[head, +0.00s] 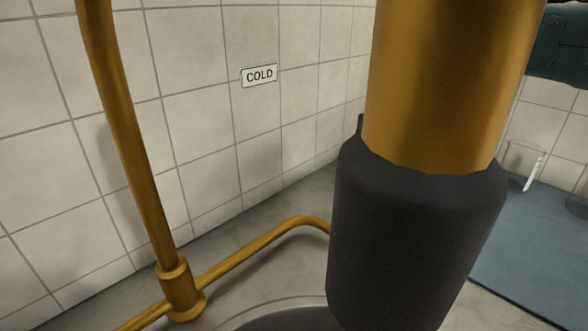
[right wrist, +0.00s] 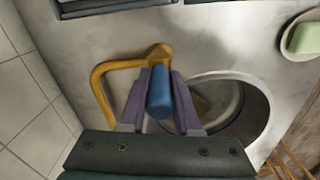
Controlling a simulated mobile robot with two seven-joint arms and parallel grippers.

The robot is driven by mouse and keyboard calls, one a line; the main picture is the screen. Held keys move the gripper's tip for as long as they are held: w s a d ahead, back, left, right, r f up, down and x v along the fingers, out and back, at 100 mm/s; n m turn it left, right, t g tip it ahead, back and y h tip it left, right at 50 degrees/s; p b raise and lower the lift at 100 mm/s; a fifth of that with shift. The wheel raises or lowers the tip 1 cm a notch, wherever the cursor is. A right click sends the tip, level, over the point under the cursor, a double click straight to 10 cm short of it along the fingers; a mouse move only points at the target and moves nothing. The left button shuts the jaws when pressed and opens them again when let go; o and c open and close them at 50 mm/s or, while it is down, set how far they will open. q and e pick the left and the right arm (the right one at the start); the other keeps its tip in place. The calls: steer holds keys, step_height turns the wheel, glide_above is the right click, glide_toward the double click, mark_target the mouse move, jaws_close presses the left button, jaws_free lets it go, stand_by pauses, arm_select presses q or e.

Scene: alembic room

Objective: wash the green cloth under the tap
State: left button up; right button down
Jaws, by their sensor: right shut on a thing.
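My right gripper (right wrist: 159,78) shows in the right wrist view, with its purple fingers shut on a blue cylindrical handle (right wrist: 160,92). The handle is beside a bent brass pipe (right wrist: 103,80). To its right is a round basin (right wrist: 262,112) with a dull olive-green thing (right wrist: 203,106) inside, perhaps the green cloth; it is partly hidden by a finger. In the head view, a thick brass pipe (head: 450,80) with a dark grey sleeve (head: 415,240) fills the near right and hides much behind it. No running water shows. My left gripper is not in view.
A vertical brass pipe (head: 130,150) stands by the tiled wall, near a COLD label (head: 259,75). A blue-teal mat (head: 525,245) lies at the right with a clear glass (head: 522,160) near its back edge. A green block sits in a pale dish (right wrist: 287,42).

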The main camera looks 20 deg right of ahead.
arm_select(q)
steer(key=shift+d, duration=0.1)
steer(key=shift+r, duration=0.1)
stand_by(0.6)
arm_select(e)
steer(key=p, duration=0.1)
steer(key=s+t+p, duration=0.1)
steer(key=p, duration=0.1)
steer(key=shift+d+r+y, duration=0.25)
steer(key=shift+y, duration=0.05)
steer(key=shift+s+f+t+p, duration=0.1)
steer(key=shift+f+t+p, duration=0.2)
steer(key=shift+t+p, duration=0.4)
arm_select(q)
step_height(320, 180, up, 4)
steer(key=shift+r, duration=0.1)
arm_select(e)
steer(key=c, duration=0.6)
jaws_free()
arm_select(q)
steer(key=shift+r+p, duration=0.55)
arm_select(e)
steer(key=v, duration=1)
steer(key=shift+d, duration=0.15)
